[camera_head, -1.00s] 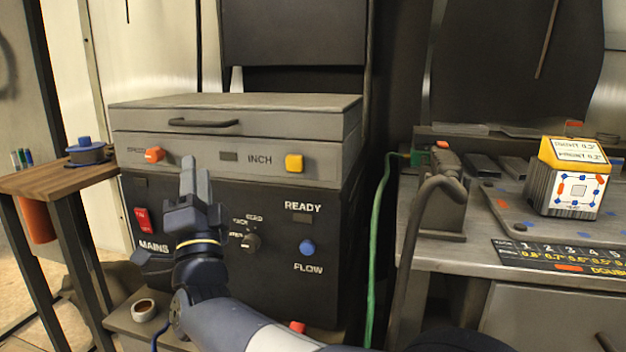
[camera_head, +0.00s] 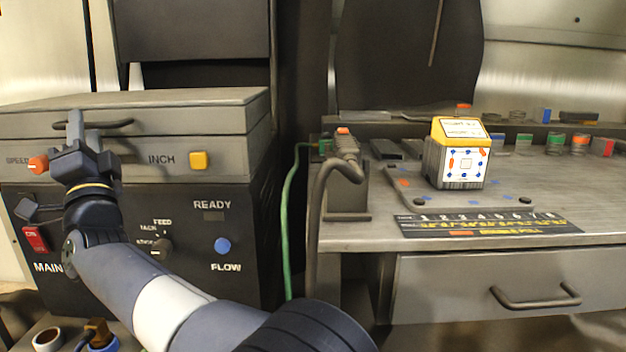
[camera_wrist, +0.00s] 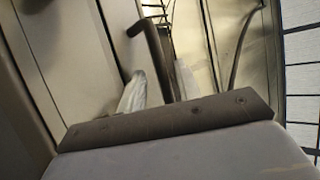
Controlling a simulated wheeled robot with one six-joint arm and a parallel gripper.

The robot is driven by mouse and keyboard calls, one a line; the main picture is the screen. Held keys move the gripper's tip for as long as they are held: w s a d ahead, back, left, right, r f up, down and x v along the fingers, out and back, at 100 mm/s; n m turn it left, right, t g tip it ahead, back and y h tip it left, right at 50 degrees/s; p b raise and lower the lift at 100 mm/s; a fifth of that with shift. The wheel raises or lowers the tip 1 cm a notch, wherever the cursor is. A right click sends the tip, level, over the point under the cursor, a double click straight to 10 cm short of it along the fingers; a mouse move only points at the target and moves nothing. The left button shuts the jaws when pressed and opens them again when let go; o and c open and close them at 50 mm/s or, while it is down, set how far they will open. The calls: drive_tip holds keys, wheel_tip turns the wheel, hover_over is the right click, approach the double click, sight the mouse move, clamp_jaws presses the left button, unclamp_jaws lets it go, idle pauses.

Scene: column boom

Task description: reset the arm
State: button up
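My gripper (camera_head: 80,132) is raised in front of the left end of the grey machine (camera_head: 140,222) in the head view. Its fingers point up, in front of the lid handle (camera_head: 105,125), and nothing shows between them. I cannot tell how far apart the fingers are, or whether they touch the machine. My arm (camera_head: 160,295) reaches up to it from the lower middle. The wrist view shows pale panels and a dark bent bar (camera_wrist: 150,50) close up; what the fingers do there is unclear.
An orange knob (camera_head: 38,164) is just left of my gripper; a yellow button (camera_head: 199,160) and blue button (camera_head: 222,245) are to the right. A green hose (camera_head: 288,220) hangs beside a bench (camera_head: 350,235) holding a torch (camera_head: 345,145) and yellow-topped box (camera_head: 460,155). A cup (camera_head: 47,338) stands low left.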

drive_tip(key=shift+w+a+r, duration=0.15)
drive_tip(key=shift+w+r, duration=0.15)
drive_tip(key=shift+r, duration=0.05)
drive_tip(key=shift+f, duration=0.15)
